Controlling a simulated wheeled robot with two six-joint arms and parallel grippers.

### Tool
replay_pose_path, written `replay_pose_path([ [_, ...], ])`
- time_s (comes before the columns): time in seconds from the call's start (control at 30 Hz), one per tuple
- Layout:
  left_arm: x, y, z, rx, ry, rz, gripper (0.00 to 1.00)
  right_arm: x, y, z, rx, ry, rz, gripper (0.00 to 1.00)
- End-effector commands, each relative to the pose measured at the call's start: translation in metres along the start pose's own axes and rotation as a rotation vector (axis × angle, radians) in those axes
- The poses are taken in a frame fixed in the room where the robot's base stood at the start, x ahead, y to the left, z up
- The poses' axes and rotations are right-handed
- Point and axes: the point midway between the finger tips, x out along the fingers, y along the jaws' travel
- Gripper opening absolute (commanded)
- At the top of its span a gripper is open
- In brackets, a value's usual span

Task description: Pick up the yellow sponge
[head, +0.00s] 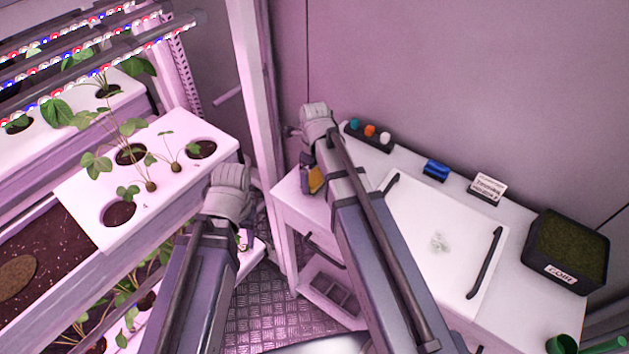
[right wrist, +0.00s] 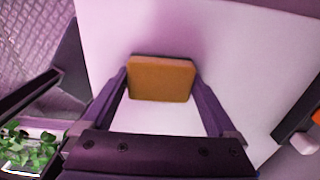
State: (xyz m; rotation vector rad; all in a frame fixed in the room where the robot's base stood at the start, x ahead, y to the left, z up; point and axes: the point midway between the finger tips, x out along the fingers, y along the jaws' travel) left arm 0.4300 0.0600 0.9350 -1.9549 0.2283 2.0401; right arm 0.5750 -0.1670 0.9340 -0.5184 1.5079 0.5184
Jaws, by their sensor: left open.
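The yellow sponge (right wrist: 161,79) shows orange-yellow in the right wrist view. It lies between the two fingers of my right gripper (right wrist: 160,90), which meet its left and right sides with no clear gap. In the head view, the sponge (head: 317,180) is partly hidden beside my right gripper (head: 308,176), at the left end of the white table (head: 290,199). I cannot tell whether it touches the tabletop. My left gripper (head: 246,240) is open and empty, pointing down between the rack and the table; its fingers are mostly hidden.
The table holds a holder with coloured caps (head: 370,134), a blue object (head: 436,169), a small sign (head: 488,187), a white tray with black handles (head: 470,240) and a black labelled box (head: 530,250). A plant rack (head: 150,200) stands left. A metal post (head: 253,90) rises between.

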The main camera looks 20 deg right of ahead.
Motion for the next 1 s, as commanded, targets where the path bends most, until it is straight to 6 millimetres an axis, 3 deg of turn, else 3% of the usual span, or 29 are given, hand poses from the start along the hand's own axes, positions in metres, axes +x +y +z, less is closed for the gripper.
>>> replay_pose_path([
  [0.03,0.0,0.0,0.0,0.0,0.0,0.0,0.49,0.0,0.0,0.0,0.0,0.0,0.0,0.66],
  [0.33,0.0,0.0,0.0,0.0,0.0,0.0,0.49,0.0,0.0,0.0,0.0,0.0,0.0,0.33],
  [0.67,-0.006,-0.001,0.0,0.0,0.0,0.0,0.49,-0.006,0.0,0.0,0.0,0.0,0.0,0.32],
  [1.0,-0.046,-0.004,0.003,0.0,0.0,0.0,0.49,-0.046,0.0,0.0,0.0,0.0,0.0,0.32],
])
